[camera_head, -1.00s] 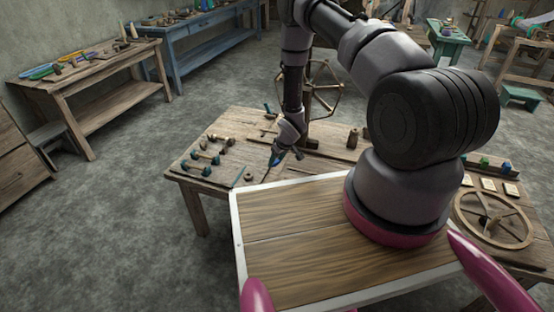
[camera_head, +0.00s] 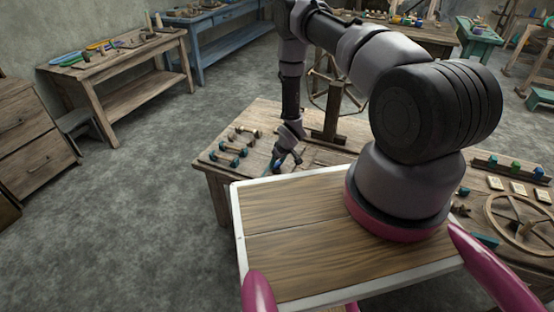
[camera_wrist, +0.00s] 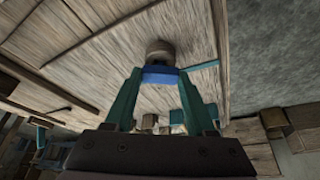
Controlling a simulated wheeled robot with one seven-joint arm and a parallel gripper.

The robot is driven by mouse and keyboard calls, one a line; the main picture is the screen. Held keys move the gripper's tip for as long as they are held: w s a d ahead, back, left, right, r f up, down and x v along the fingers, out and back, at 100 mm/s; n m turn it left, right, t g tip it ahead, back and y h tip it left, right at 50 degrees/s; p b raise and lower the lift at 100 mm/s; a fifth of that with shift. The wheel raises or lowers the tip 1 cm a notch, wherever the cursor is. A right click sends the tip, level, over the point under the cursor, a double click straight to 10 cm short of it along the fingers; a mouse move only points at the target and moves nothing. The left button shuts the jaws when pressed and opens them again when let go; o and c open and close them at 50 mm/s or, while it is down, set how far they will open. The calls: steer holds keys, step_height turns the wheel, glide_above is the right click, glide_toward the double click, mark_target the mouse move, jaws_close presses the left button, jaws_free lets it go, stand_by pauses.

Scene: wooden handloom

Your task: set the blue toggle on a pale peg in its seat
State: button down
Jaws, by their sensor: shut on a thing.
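In the wrist view, the blue toggle (camera_wrist: 160,76) lies between the teal fingertips of my gripper (camera_wrist: 158,84). The jaws are shut on it. A round, grey-brown, peg-like piece (camera_wrist: 160,50) shows just beyond the toggle, in line with it; I cannot tell whether they touch. In the head view, my gripper (camera_head: 283,163) is low over the near left part of the wooden workbench (camera_head: 262,112), with a small patch of blue at its tips. The seat cannot be made out clearly.
Several teal-ended spools (camera_head: 226,149) lie left of my gripper on the bench. An upright wooden wheel frame (camera_head: 333,95) stands behind. At right are a rack of coloured toggles (camera_head: 512,168), pale cards (camera_head: 519,188) and a flat spoked wheel (camera_head: 520,220).

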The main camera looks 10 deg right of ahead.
steer(key=shift+f, duration=0.45)
steer(key=shift+c, duration=0.8)
jaws_free()
steer(key=v, duration=1.1)
